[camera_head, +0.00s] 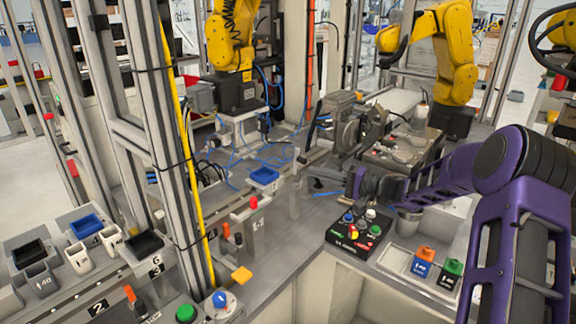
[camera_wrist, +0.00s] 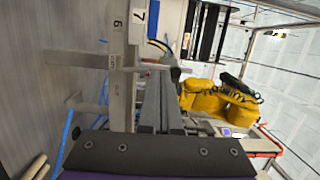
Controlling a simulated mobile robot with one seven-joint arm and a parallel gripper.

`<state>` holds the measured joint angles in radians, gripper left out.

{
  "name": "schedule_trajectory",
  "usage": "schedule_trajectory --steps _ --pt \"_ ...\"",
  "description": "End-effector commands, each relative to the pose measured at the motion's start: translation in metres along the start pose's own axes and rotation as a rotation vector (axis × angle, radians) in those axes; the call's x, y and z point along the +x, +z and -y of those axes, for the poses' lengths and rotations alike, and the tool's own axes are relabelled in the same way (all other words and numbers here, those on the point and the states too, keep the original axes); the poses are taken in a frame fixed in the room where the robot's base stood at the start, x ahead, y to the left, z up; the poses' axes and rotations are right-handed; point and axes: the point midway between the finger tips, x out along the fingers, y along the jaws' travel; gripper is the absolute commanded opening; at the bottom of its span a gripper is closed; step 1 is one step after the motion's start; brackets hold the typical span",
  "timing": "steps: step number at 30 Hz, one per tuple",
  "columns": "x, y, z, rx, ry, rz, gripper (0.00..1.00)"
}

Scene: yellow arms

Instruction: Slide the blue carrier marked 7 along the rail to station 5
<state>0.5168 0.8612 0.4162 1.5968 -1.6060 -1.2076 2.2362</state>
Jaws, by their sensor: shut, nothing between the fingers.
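A blue-topped carrier (camera_head: 264,177) sits at the far end of the rail (camera_head: 190,245), left of the middle in the head view. Its number is too small to read there. In the wrist view a white face marked 7 (camera_wrist: 139,22) shows at the top with a sliver of blue beside it, next to a grey plate marked 6 (camera_wrist: 118,23). My gripper (camera_head: 356,184) is to the right of this carrier and apart from it. In the wrist view my gripper's grey fingers (camera_wrist: 160,88) are together with nothing held.
Another blue tray (camera_head: 85,226) and a black tray (camera_head: 147,243) stand at lower left. A post with a yellow cable (camera_head: 183,150) stands before the rail. A button box (camera_head: 352,234) lies below my gripper. Machinery (camera_head: 350,130) stands behind it.

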Motion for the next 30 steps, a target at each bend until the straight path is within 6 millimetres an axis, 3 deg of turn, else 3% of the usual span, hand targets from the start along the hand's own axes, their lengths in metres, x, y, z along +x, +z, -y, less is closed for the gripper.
schedule_trajectory --steps 7,21,30 --pt "0.015 0.01 -0.009 0.037 0.011 0.038 0.0" --pt "0.091 0.011 -0.01 0.035 0.011 0.034 0.0" --pt "0.1 0.011 -0.01 0.034 0.013 0.033 0.0"
